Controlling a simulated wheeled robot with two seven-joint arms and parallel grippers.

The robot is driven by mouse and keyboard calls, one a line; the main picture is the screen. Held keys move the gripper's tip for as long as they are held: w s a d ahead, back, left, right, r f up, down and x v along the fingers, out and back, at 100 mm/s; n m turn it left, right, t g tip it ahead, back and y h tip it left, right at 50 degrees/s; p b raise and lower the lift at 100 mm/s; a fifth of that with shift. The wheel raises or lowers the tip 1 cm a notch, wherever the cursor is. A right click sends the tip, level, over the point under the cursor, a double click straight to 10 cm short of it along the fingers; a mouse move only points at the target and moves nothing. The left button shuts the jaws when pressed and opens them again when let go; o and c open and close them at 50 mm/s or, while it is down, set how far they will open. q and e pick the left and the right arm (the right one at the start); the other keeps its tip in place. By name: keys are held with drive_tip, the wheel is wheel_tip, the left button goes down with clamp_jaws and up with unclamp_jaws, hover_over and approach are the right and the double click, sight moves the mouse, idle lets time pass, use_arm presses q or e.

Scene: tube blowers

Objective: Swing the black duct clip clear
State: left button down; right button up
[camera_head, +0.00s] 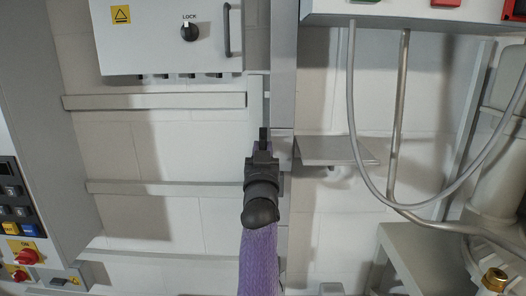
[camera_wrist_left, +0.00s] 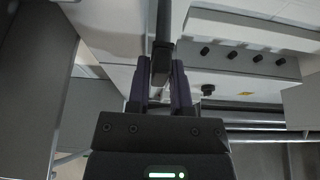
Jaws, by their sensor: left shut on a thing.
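The black duct clip (camera_wrist_left: 163,40) shows in the left wrist view as a dark upright bar whose lower end sits between the purple fingers of my left gripper (camera_wrist_left: 162,85). In the head view, my left gripper (camera_head: 262,150) is in the middle against the grey vertical post, at the end of my purple forearm. It is shut on the clip, whose small black end (camera_head: 263,134) sticks up just above the fingers. My own wrist hides part of the clip and what it is fixed to. My right gripper is in neither view.
A grey bracket plate (camera_head: 337,150) juts out just right of the gripper. A LOCK cabinet (camera_head: 168,38) is at upper left, with horizontal rails (camera_head: 155,101) below it. A looping grey hose (camera_head: 357,150) hangs at right.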

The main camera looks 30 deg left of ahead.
use_arm(q)
drive_tip(key=shift+n, duration=0.3)
drive_tip(key=c, duration=0.6)
unclamp_jaws()
drive_tip(key=shift+f, duration=0.15)
